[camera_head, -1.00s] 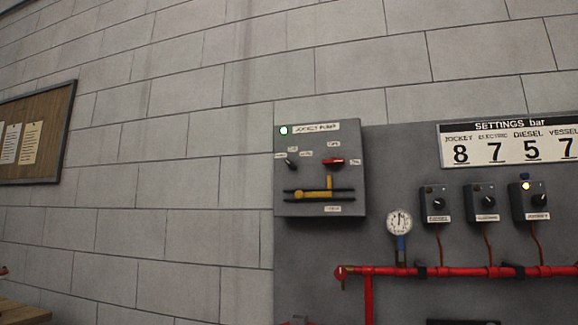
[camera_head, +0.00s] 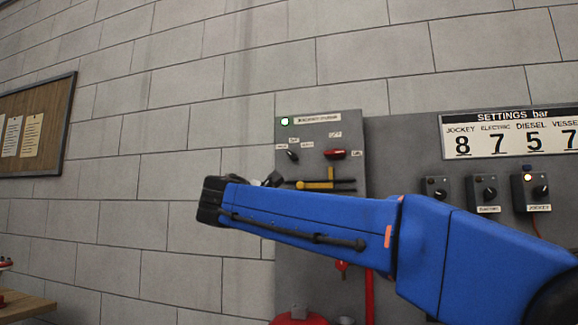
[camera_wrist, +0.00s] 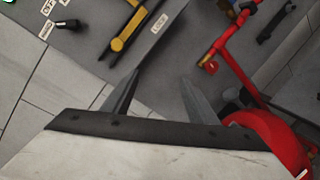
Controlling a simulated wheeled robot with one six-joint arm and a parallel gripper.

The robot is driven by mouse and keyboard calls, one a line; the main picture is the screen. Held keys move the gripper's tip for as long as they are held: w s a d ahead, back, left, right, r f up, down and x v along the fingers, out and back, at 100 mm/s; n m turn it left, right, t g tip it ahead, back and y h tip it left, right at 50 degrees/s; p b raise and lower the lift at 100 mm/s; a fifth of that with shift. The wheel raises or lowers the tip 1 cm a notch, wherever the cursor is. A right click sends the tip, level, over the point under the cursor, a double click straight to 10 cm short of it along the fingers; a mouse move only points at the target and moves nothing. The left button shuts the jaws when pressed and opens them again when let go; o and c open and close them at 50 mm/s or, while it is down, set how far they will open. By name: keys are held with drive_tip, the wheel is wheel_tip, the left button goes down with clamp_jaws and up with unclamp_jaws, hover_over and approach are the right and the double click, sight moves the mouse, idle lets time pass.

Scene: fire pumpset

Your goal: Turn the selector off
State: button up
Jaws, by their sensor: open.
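The grey control panel (camera_head: 348,122) on the wall carries a small black selector knob (camera_head: 292,156), tilted, with small labels around it. To its right is a red handle (camera_head: 335,154). Below is a yellow lever (camera_head: 318,185) on black bars. The black knob also shows at the top left of the wrist view (camera_wrist: 67,24). My gripper (camera_wrist: 158,78) is open and empty, its two dark fingers apart and short of the panel, below the knob. In the head view my gripper (camera_head: 270,180) is mostly hidden behind my blue arm.
A green lamp (camera_head: 285,121) is lit on the panel. Small switch boxes (camera_head: 484,191) stand to the right under a settings sign (camera_head: 510,135). A red pipe (camera_wrist: 237,65) and a red round body (camera_wrist: 268,135) lie below the panel.

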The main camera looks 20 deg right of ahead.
drive_tip(key=w+a+r+n+t+h, duration=0.1)
drive_tip(key=a+r+h, duration=0.1)
drive_tip(key=a+r, duration=0.35)
drive_tip(key=w+a+r+t+h, duration=0.1)
drive_tip(key=a+r+h, duration=0.15)
drive_tip(key=r, duration=0.55)
approach(291, 156)
drive_tip(key=x, duration=0.9)
drive_tip(key=shift+w, duration=0.1)
drive_tip(key=shift+c, duration=0.7)
drive_tip(key=c, duration=0.9)
